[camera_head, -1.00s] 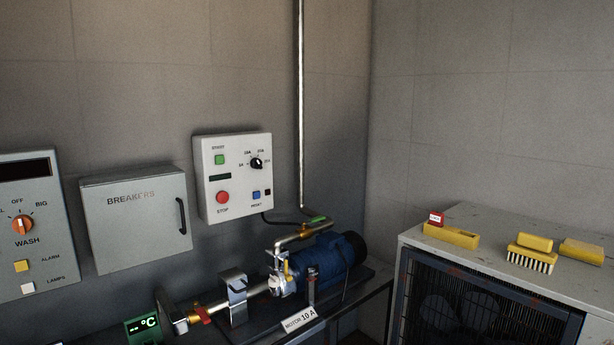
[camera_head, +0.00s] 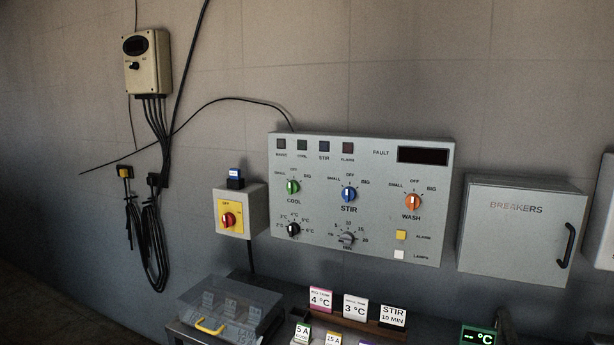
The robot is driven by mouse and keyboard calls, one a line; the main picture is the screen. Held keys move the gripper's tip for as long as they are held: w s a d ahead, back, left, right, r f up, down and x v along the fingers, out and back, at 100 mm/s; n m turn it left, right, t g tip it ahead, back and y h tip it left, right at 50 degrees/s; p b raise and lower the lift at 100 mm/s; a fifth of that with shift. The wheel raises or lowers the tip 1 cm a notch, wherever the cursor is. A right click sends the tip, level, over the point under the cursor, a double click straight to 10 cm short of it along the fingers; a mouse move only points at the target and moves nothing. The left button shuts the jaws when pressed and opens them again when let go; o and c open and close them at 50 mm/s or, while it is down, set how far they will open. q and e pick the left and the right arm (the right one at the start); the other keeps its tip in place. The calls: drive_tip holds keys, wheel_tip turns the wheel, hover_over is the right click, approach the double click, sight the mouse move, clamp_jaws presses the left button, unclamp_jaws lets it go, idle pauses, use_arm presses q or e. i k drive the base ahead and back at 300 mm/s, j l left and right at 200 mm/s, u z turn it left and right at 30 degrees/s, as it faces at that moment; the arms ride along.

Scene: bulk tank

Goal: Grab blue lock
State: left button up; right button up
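A small blue block-like item with a white label (camera_head: 235,178), which looks like the blue lock, sits on top of a pale switch box (camera_head: 256,210). The box has a red rotary switch on a yellow plate (camera_head: 230,219) on its front. The item is small in view, so I cannot make out a shackle or read its label. Neither of my grippers shows in the head view.
Right of the box is a control panel (camera_head: 372,151), then a closed breaker cabinet (camera_head: 516,245). Below stand a clear-lidded case with a yellow handle (camera_head: 209,327) and several label cards (camera_head: 355,307). Cables (camera_head: 150,235) hang on the left wall.

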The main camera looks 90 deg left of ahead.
sight(235, 174)
drive_tip(key=u, duration=3.2)
drive_tip(key=i+z, duration=0.2)
drive_tip(key=i+j, duration=0.05)
